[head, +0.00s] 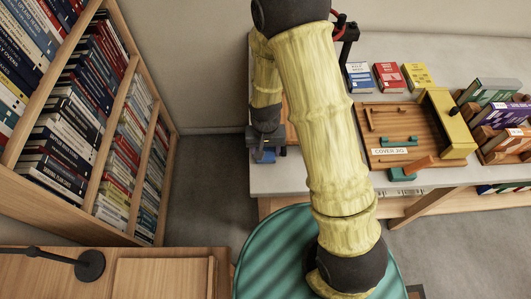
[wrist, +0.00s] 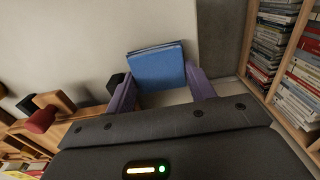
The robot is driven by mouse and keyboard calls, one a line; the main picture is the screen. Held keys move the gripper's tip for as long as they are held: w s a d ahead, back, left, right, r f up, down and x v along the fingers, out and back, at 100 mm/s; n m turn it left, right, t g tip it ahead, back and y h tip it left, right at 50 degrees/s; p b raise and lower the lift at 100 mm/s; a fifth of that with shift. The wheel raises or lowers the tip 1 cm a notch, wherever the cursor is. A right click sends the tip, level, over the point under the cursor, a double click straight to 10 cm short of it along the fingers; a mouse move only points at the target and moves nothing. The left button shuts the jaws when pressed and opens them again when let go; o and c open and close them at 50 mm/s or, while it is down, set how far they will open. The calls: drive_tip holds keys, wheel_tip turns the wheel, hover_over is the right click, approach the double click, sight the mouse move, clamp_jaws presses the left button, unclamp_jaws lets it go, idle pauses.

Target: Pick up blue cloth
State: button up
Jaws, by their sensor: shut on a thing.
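The blue cloth (wrist: 157,66) is a folded, flat rectangle between the two purple fingers of my gripper (wrist: 160,78) in the wrist view. My gripper is shut on it, with a finger against each side. In the head view my gripper (head: 266,145) is at the left end of the grey table, and a small blue patch of the cloth (head: 265,157) shows by its jaws. Most of the cloth is hidden there by the gripper. I cannot tell whether the cloth touches the table.
The grey table (head: 300,178) carries a wooden board labelled "COVER JIG" (head: 376,135), several books and a rack of books (head: 506,120) at the right. A tall bookshelf (head: 120,120) stands at the left. A teal round seat (head: 275,245) is in front of the table.

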wheel_tip(320, 180, up, 10)
idle(0.6)
drive_tip(key=o, duration=0.3)
drive_tip(key=shift+c, duration=1.1)
drive_tip(key=w+d+r+p, duration=0.1)
drive_tip(key=w+d+p, duration=0.2)
drive_tip(key=d+p, duration=0.3)
drive_tip(key=w+d+r+p, duration=0.2)
drive_tip(key=w+d+p, duration=0.2)
drive_tip(key=p, duration=1.1)
drive_tip(key=shift+w+d+r, duration=0.25)
drive_tip(key=shift+d, duration=0.6)
